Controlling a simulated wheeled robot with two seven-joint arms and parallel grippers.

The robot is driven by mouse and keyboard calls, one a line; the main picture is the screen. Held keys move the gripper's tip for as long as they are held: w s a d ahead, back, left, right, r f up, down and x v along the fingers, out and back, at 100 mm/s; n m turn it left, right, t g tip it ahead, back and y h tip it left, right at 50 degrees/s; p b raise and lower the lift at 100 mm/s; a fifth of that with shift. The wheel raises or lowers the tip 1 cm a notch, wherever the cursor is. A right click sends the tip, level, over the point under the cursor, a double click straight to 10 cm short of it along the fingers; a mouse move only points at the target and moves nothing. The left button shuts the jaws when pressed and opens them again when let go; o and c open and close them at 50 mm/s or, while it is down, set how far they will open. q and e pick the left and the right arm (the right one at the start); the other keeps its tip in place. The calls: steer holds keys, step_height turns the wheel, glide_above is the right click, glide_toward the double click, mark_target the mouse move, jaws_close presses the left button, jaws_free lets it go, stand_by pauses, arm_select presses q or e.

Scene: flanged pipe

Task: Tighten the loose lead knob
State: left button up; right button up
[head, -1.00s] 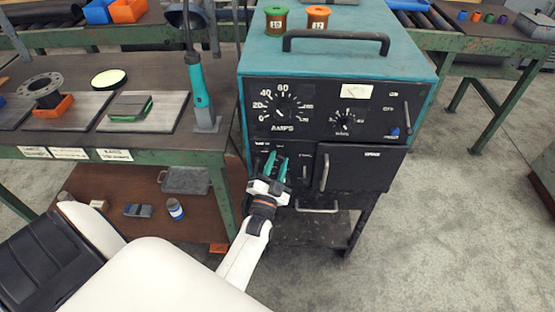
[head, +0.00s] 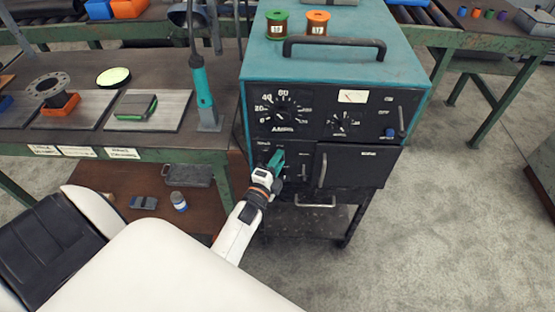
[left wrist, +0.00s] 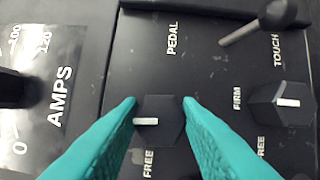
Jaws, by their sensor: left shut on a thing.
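A welder power unit (head: 415,65) with a teal case and black front panel stands in the middle of the head view. My left gripper (head: 276,162) is at the lower left of its panel. In the left wrist view, my left gripper's teal fingers (left wrist: 162,115) are shut on a dark hexagonal knob (left wrist: 160,108), one on each side. A white mark on the knob lies sideways, left of centre. "FREE" is printed below it. A second, similar knob (left wrist: 270,112) stands to the right, between "FIRM" and "FREE". My right gripper is not in view.
A lever switch (left wrist: 252,28) sticks out above the second knob. The AMPS dial (head: 283,111) is above my gripper. A panel door with a handle (head: 323,170) is to its right. A torch (head: 200,85) stands on the left bench (head: 60,85).

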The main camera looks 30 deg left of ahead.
arm_select(q)
steer(key=shift+a+r+m, duration=0.1)
steer(key=shift+a+m, duration=0.05)
steer(key=shift+m, duration=0.25)
steer(key=o, duration=0.9)
steer(key=shift+w, duration=0.1)
steer(key=shift+o, duration=0.3)
steer(key=s+d+b, duration=0.1)
steer(key=s+d, duration=0.1)
steer(key=s, duration=1)
steer(key=shift+w, duration=0.1)
